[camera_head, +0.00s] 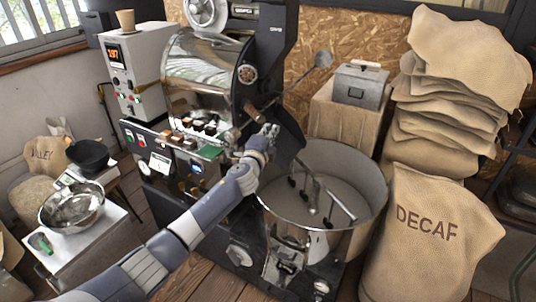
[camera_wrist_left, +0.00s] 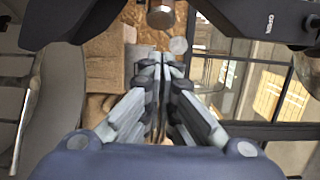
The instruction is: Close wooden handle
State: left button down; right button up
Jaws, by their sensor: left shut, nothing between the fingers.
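The roaster (camera_head: 215,65) has a shiny drum front with a dark discharge door and chute (camera_head: 290,138) beside it. A small brown wooden handle (camera_head: 251,111) shows at the roaster's front, just above and left of my left gripper (camera_head: 270,130). The left gripper is shut and empty, in front of the roaster's face and above the cooling bin's left rim. I cannot tell whether it touches the handle. In the left wrist view the shut fingers (camera_wrist_left: 162,62) point up toward a short round metal end (camera_wrist_left: 160,14) between dark machine parts. My right gripper is not in view.
The round metal cooling bin (camera_head: 345,165) with stirring arms stands right of my left arm. A burlap sack marked DECAF (camera_head: 425,245) and stacked sacks (camera_head: 450,95) are at the right. A side table (camera_head: 85,245) with a steel bowl (camera_head: 72,205) stands at the left.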

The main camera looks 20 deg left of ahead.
pick_arm(q)
jog(key=s, duration=0.9)
jog(key=shift+s+b, duration=0.35)
jog(key=shift+b, duration=0.05)
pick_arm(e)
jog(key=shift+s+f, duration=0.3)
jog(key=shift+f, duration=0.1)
pick_arm(q)
jog(key=shift+d, duration=0.1)
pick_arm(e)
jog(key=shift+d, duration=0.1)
pick_arm(q)
jog(key=shift+f, duration=0.1)
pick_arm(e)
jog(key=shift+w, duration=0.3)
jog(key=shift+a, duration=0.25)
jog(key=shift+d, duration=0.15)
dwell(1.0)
